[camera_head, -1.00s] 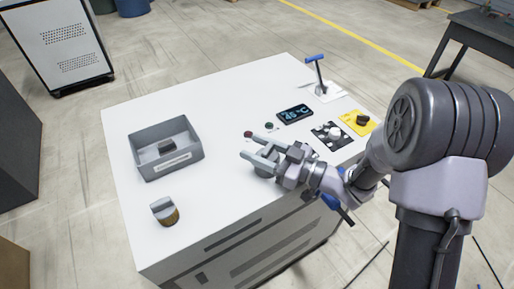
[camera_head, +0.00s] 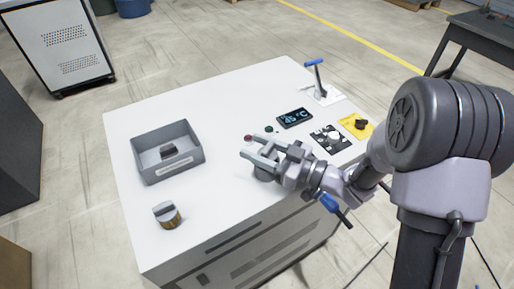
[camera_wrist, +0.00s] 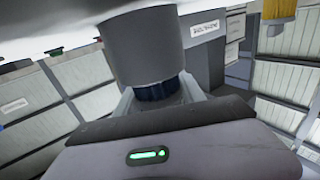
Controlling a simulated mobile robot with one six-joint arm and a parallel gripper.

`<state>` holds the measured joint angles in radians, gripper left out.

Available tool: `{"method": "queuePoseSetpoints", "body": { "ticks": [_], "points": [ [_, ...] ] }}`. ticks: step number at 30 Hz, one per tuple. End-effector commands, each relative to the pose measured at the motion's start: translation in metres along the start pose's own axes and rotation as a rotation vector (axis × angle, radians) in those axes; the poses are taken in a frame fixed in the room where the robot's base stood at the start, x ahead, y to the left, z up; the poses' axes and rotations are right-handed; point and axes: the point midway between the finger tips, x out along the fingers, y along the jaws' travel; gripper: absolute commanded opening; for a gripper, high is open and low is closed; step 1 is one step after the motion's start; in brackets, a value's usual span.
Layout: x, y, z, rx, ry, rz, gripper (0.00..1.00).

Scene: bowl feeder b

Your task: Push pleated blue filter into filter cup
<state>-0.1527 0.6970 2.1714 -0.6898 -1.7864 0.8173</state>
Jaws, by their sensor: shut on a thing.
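The pleated blue filter (camera_wrist: 158,91) shows in the wrist view as a dark blue ribbed band between my gripper's fingers (camera_wrist: 157,98). My gripper is shut on it. The smooth grey filter cup (camera_wrist: 143,45) stands on the white table and adjoins the filter in the wrist view, hiding part of it. I cannot tell how deep the filter sits in the cup. In the head view my gripper (camera_head: 253,147) is over the table's near right part, and the cup (camera_head: 264,174) shows partly below the fingers. The filter is hidden there.
A grey tray (camera_head: 194,158) holding a dark piece is at the left. A brown cylinder with a grey top (camera_head: 168,216) stands near the front. A red button (camera_head: 248,138), green button (camera_head: 269,129), display (camera_head: 295,118), yellow panel (camera_head: 347,127) and blue-handled lever (camera_head: 315,63) are behind and right.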

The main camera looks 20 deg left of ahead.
Motion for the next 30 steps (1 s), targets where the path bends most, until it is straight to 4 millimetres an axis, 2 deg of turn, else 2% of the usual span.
{"method": "queuePoseSetpoints", "body": {
  "ticks": [17, 30],
  "points": [
    [0.000, 0.000, -0.035, -0.002, 0.001, 0.000, 0.04],
    [0.000, 0.000, -0.033, -0.001, 0.001, 0.000, 0.04]
  ]
}}
